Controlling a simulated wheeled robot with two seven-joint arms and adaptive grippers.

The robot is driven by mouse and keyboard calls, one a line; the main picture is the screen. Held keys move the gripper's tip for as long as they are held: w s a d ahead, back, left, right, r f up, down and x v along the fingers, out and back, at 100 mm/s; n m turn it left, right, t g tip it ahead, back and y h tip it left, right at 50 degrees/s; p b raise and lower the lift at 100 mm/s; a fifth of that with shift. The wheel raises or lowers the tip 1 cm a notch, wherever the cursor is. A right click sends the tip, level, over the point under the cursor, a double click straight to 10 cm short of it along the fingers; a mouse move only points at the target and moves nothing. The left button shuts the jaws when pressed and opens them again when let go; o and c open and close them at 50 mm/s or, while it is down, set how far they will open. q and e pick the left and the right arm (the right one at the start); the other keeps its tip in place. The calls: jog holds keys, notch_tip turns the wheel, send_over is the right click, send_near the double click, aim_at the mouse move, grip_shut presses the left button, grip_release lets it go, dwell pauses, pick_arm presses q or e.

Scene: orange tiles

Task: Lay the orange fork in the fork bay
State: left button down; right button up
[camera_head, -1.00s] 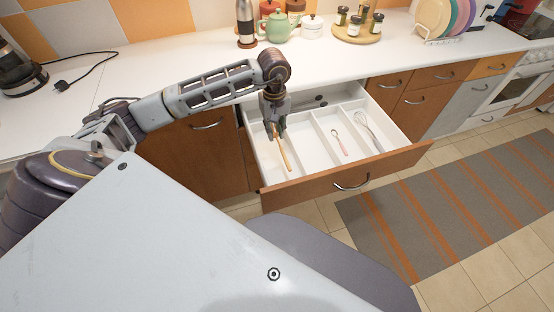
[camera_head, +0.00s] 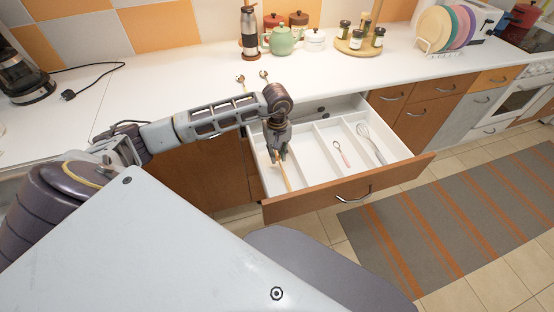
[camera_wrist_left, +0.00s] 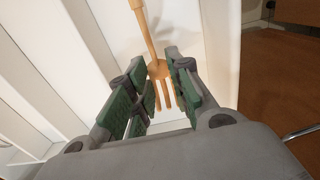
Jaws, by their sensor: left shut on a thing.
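The orange fork (camera_head: 286,180) is in my left gripper (camera_head: 278,156), over or in the leftmost bay of the open drawer's white tray (camera_head: 312,150). In the left wrist view the fork (camera_wrist_left: 158,68) lies between the green-padded fingers of the gripper (camera_wrist_left: 157,92), handle pointing up the picture and tines between the pads. My left gripper is shut on the fork near its tines. White bay walls stand on both sides. I cannot tell whether the fork touches the bay floor. My right gripper is not in view.
A pink spoon (camera_head: 342,153) and a whisk (camera_head: 371,142) lie in bays to the right. Two utensils (camera_head: 264,76) lie on the counter behind my arm. A green teapot (camera_head: 282,39) stands further back.

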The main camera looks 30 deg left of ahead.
aim_at(277, 157)
pick_arm(q)
jog(key=shift+f, duration=0.1)
jog(key=shift+f, duration=1.75)
jog(key=shift+f, duration=0.15)
jog(key=c, duration=1.3)
grip_release()
notch_tip(277, 157, up, 12)
